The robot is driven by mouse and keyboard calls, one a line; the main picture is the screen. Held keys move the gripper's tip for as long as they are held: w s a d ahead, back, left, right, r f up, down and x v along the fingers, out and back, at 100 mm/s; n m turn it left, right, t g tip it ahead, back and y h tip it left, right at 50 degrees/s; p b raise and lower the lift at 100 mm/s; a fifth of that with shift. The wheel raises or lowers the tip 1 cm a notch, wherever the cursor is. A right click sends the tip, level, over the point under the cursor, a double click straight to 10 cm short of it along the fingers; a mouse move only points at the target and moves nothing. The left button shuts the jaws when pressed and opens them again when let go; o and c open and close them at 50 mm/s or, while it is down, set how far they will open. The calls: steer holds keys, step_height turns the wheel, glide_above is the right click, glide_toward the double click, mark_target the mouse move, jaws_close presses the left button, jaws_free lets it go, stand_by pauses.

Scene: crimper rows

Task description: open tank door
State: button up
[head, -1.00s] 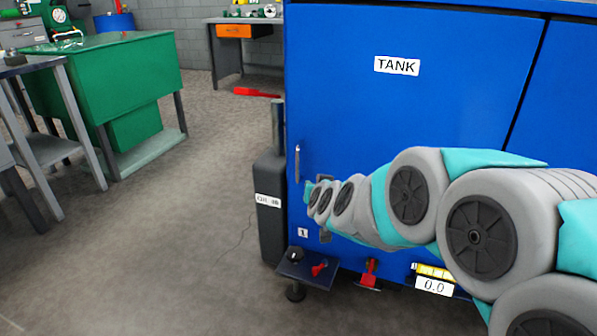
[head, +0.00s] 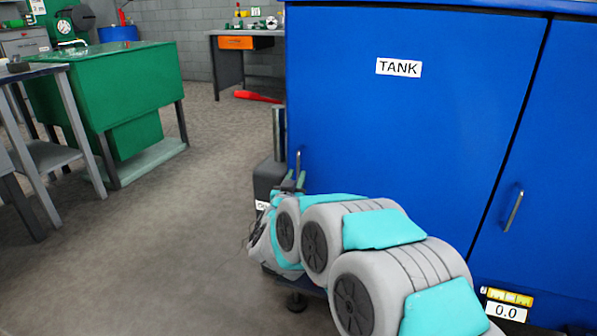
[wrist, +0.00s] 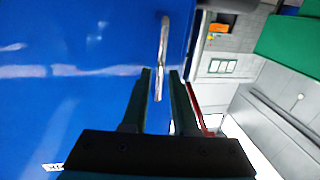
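The blue tank door (head: 400,120) carries a white TANK label (head: 399,68) and looks shut. Its slim metal handle (head: 298,162) stands upright near the door's left edge. In the wrist view the handle (wrist: 163,45) runs lengthwise in line with the gap between the fingers, its near end at that gap. My gripper (wrist: 160,78) is open, with a finger on each side of the handle's near end. I cannot tell whether either finger touches it. In the head view my gripper (head: 294,180) is just below the handle, partly hidden by my arm.
A second blue door with its own handle (head: 514,211) is at the right, above a 0.0 display (head: 506,311). A dark post (head: 279,135) stands close left of the tank. A green bench (head: 110,95) is farther left, with open floor (head: 190,230) between.

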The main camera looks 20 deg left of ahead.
mark_target(298, 171)
steer(key=shift+w+a, duration=0.2)
steer(key=shift+w, duration=0.85)
steer(key=shift+w+a, duration=0.2)
steer(key=shift+w, duration=0.8)
jaws_close()
steer(key=shift+f, duration=0.1)
